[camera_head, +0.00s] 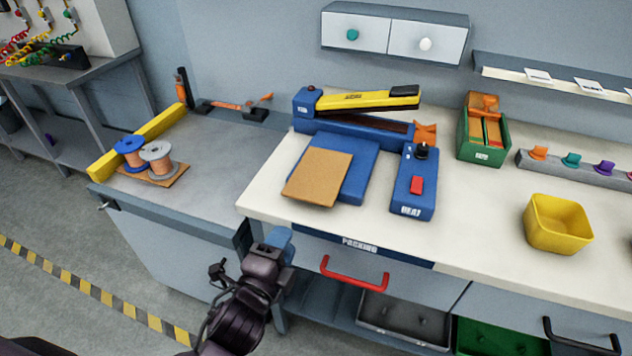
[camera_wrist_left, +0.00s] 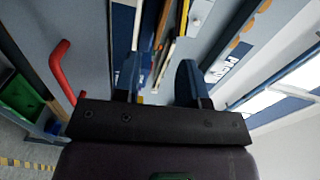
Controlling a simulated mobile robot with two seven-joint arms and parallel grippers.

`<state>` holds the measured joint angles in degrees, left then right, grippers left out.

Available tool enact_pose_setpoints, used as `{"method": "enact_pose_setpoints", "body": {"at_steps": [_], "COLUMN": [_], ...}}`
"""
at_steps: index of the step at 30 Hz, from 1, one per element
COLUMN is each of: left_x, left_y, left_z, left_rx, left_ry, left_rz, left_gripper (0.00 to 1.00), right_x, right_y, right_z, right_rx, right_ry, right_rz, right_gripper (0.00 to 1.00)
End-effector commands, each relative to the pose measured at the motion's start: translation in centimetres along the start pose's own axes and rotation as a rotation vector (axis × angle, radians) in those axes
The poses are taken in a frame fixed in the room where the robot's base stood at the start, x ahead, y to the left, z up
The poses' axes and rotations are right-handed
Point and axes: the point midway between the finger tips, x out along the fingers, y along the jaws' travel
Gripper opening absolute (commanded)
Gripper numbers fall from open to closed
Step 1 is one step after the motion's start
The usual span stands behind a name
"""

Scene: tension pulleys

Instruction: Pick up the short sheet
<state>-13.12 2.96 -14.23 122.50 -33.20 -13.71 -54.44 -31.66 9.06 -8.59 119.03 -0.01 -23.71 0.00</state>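A flat brown sheet (camera_head: 318,178) lies slanted on the blue pad (camera_head: 358,170) of the sealing machine in the head view. Another brown sheet (camera_head: 172,178) lies under two spools on the grey bench at the left. I cannot tell which one is the short sheet. My left gripper (camera_head: 276,243) is in front of the bench, below and to the left of the sheet on the pad. In the left wrist view its two blue fingers (camera_wrist_left: 160,82) stand apart, and I see nothing held. My right gripper is not in view.
The blue machine has a yellow arm (camera_head: 368,98) and a heat box (camera_head: 414,184). A red drawer handle (camera_head: 354,274) sticks out right of my left gripper. A yellow bin (camera_head: 557,222) and a green box (camera_head: 484,132) stand at the right.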

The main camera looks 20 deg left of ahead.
Motion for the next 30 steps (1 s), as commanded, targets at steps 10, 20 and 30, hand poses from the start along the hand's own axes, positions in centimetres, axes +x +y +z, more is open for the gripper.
{"method": "enact_pose_setpoints", "body": {"at_steps": [10,20,30], "left_x": [3.0,5.9,9.1], "left_y": [-0.4,-0.3,-0.3], "left_z": [-0.5,-0.5,-0.6], "left_rx": [0.083,0.08,0.08], "left_ry": [0.007,0.005,0.006], "left_rz": [-0.025,-0.021,-0.021], "left_gripper": [0.38,0.38,0.38], "right_x": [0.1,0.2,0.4], "right_y": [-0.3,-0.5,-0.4], "right_z": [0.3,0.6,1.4], "right_rx": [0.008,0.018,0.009], "right_ry": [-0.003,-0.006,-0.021], "right_rz": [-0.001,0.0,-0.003], "right_gripper": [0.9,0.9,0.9]}}
